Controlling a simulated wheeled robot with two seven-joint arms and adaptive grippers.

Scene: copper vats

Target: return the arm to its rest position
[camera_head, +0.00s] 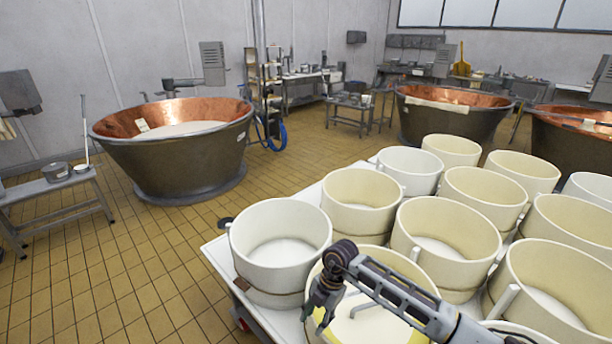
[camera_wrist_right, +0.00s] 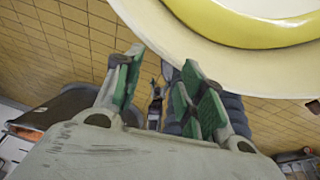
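My right arm (camera_head: 405,300) comes in from the bottom right of the head view and reaches over the white moulds. My right gripper (camera_head: 322,300) hangs at its end, in front of a round mould with a yellow inside (camera_head: 368,328). In the right wrist view the two green-padded fingers of the gripper (camera_wrist_right: 163,65) stand apart with nothing held between them. A pale round rim with a yellow ring (camera_wrist_right: 245,22) fills the top right of that view, close to the fingertips. My left gripper is not in view.
Several cream moulds, one of them a white mould (camera_head: 280,245), crowd a white table (camera_head: 222,255) around the right arm. A copper vat (camera_head: 175,150) stands to the left; more vats (camera_head: 450,115) are behind.

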